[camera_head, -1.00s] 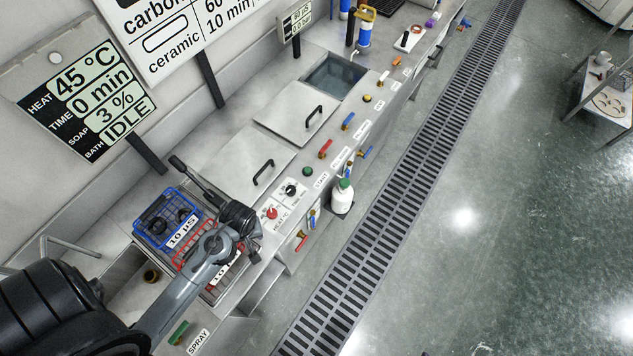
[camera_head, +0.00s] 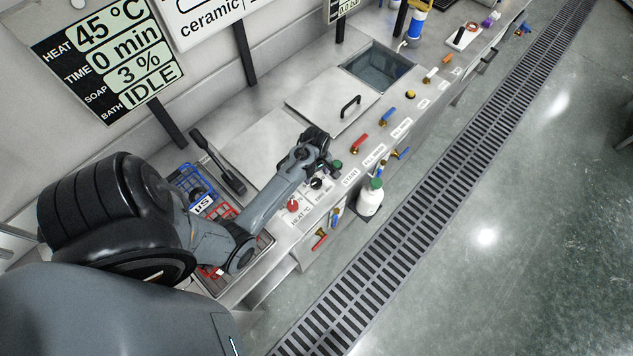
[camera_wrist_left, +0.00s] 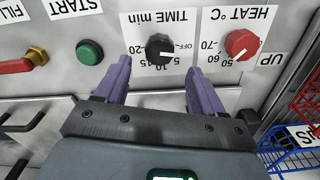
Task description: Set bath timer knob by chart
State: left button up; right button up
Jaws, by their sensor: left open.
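The black timer knob (camera_wrist_left: 159,47) is in the left wrist view, upside down, on a white dial marked TIME min; its white mark points right, toward OFF. In the head view the knob (camera_head: 317,183) is beside my wrist. My left gripper (camera_wrist_left: 160,68) is open, its two purple fingers reaching toward the panel either side of the knob, with a gap to it; contact is not visible. The bath display (camera_head: 112,62) reads 45 °C, 0 min, 3 %, IDLE. The white chart (camera_head: 212,22) is cut off by the top edge; "ceramic" shows. My right gripper is not in view.
The red heat knob (camera_wrist_left: 240,44) and green start button (camera_wrist_left: 89,52) flank the timer knob. A blue basket (camera_wrist_left: 292,150) and red basket (camera_head: 222,213) are near the arm. A white bottle (camera_head: 370,198) stands at the counter's front. The grated floor drain (camera_head: 430,190) runs alongside.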

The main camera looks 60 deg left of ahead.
aim_at(316, 182)
pick_arm(q)
jog(key=shift+f+b, duration=0.3)
jog(key=shift+f, duration=3.15)
jog(key=shift+c, duration=0.5)
jog(key=c, duration=1)
